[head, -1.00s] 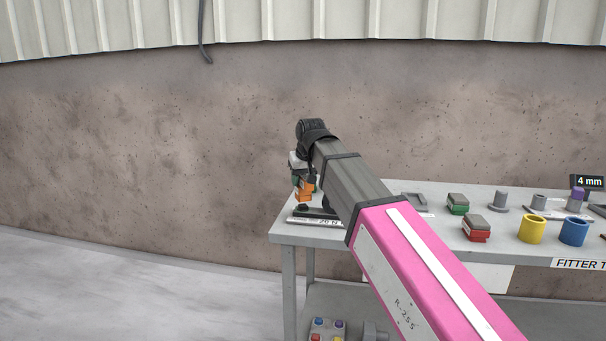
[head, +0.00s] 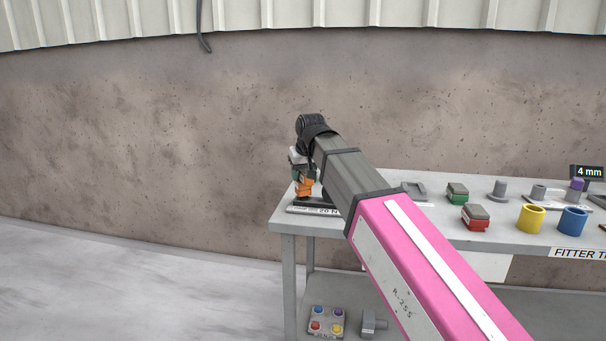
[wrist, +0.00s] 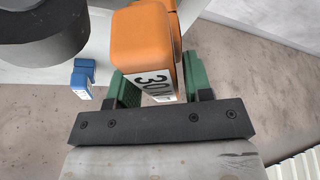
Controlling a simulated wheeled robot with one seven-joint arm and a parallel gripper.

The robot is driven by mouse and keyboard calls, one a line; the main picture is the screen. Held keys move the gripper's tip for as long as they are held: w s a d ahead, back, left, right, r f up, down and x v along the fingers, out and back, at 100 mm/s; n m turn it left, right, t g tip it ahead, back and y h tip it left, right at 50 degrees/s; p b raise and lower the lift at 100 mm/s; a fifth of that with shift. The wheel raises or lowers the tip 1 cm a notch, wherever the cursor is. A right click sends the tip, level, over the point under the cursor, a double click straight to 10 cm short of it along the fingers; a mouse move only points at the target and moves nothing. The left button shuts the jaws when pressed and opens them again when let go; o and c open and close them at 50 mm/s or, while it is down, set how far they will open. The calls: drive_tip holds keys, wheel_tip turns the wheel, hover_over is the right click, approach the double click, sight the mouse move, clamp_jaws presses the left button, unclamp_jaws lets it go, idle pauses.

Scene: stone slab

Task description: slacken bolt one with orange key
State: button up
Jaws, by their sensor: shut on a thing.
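The orange key (wrist: 155,45) is a chunky orange block with a white label that reads 30 and a partly hidden letter. My gripper (wrist: 160,82), with green fingers, is shut on it. In the head view the orange key (head: 304,187) hangs below my wrist, just above a dark fixture (head: 318,201) at the table's left end. I cannot tell whether the key touches the fixture. A label partly reading 20 lies at the front of the fixture. My arm hides part of the fixture, and I cannot make out bolt one.
A small blue block (wrist: 83,78) and a large dark round body (wrist: 38,28) show at left in the wrist view. Green (head: 457,192) and red (head: 474,217) blocks and yellow (head: 531,219) and blue (head: 573,220) cups stand on the table's right. A wall is behind.

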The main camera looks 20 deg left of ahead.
drive_tip(key=shift+f, duration=0.8)
idle(0.5)
drive_tip(key=n+g, duration=0.1)
drive_tip(key=n, duration=0.2)
drive_tip(key=n+y, duration=0.1)
drive_tip(key=n, duration=0.2)
drive_tip(key=shift+g, duration=0.4)
drive_tip(key=n+g, duration=0.1)
drive_tip(key=n, duration=0.2)
drive_tip(key=n+g+y, duration=0.1)
drive_tip(key=n, duration=0.2)
drive_tip(key=shift+w, duration=0.1)
drive_tip(key=shift+r, duration=1.8)
drive_tip(key=shift+r, duration=0.1)
drive_tip(key=shift+r, duration=2.4)
